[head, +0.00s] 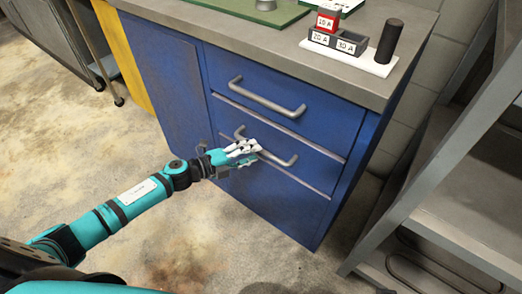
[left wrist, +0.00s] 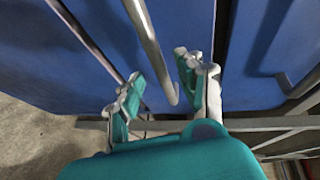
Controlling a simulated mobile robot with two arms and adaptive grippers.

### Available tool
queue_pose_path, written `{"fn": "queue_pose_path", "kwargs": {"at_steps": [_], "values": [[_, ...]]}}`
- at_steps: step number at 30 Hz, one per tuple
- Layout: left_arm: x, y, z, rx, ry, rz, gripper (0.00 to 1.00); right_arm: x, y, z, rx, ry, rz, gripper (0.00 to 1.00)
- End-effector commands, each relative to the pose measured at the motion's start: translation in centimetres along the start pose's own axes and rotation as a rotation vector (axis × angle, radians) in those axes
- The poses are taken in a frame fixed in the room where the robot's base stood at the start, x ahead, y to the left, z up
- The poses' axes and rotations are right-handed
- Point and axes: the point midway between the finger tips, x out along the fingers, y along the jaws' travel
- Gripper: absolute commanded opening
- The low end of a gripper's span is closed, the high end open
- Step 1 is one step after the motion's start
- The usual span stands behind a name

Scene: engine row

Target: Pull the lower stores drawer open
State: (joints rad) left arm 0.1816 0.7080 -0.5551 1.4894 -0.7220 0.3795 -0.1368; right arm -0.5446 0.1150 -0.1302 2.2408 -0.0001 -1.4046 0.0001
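The lower stores drawer (head: 312,162) is in the blue cabinet, below another drawer (head: 295,80). Its front looks flush with the cabinet, so it appears closed. Its grey bar handle (head: 283,160) shows in the head view, partly covered by my left gripper (head: 249,151). In the left wrist view, the handle bar (left wrist: 151,50) runs down between the two spread fingers of my left gripper (left wrist: 162,80). Gaps show on both sides of the bar, so the fingers are open around it. My right gripper is in neither view.
The upper drawer has its own handle (head: 267,97). The grey worktop (head: 270,38) holds a white stand with labelled blocks (head: 342,43) and a dark cylinder (head: 389,40). A grey metal stair frame (head: 440,170) stands close at the right. The floor (head: 215,235) in front is clear.

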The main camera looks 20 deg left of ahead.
Motion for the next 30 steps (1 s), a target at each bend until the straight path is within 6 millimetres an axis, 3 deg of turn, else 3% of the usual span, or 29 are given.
{"fn": "queue_pose_path", "kwargs": {"at_steps": [3,7,18,27,30], "values": [[2.0,0.0,0.0,-0.001,0.000,-0.002,0.38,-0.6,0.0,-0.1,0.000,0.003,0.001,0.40],[3.3,0.0,0.0,-0.001,0.000,-0.001,0.38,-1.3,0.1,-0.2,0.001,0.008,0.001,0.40],[3.9,0.0,0.0,-0.001,0.000,0.000,0.38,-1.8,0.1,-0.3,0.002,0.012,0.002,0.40],[3.9,0.0,0.0,-0.001,0.000,0.000,0.01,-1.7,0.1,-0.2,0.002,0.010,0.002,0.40],[3.9,0.0,0.0,-0.001,0.000,0.001,0.00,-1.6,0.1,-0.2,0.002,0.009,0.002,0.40]]}}
